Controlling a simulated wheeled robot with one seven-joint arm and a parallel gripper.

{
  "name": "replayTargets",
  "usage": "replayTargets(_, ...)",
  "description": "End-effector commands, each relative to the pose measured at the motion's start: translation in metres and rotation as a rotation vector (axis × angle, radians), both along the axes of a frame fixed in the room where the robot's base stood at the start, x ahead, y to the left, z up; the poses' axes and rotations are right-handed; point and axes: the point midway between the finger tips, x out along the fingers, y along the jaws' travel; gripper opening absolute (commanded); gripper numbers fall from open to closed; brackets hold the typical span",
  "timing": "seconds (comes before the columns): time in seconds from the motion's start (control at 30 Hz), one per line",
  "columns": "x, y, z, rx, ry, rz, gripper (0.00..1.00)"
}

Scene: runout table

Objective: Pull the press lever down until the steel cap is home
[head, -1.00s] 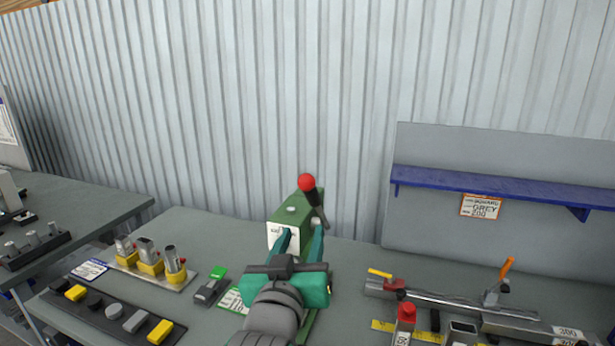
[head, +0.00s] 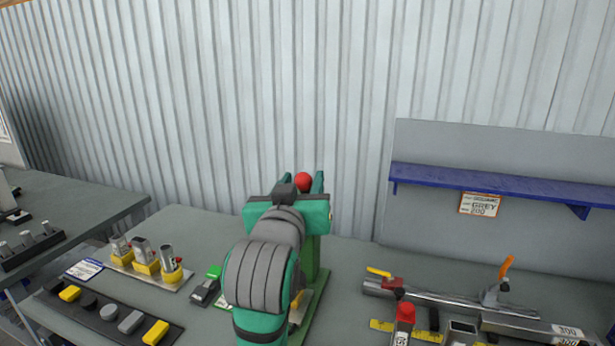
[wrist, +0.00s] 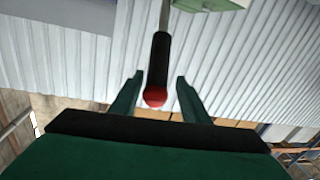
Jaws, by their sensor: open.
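The press lever ends in a red ball knob (head: 303,180). In the wrist view its black grip (wrist: 159,58) and knob show between the fingers, with a gap visible on each side. My gripper (head: 303,176) is open, its two fingers pointing up and away on either side of the knob. It also shows in the wrist view (wrist: 160,79). I cannot tell whether a finger touches the lever. The green press (head: 312,262) stands on the table behind my arm, mostly hidden; a corner of green shows at the top of the wrist view. The steel cap is not visible.
Left of the press are yellow-based holders (head: 145,262) with metal parts and a dark strip (head: 103,313) of grey and yellow pieces. A clamp rail (head: 440,296) and red-topped block (head: 404,318) lie right. A blue shelf (head: 500,187) juts out at back right.

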Motion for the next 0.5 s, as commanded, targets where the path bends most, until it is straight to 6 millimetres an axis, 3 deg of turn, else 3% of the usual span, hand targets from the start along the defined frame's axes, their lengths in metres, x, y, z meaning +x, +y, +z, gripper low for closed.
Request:
replayTargets(0.2,0.024,-0.011,0.0,0.0,0.001,-0.009,0.42)
replayTargets(0.5,0.03,-0.013,0.0,0.0,0.0,-0.011,0.42)
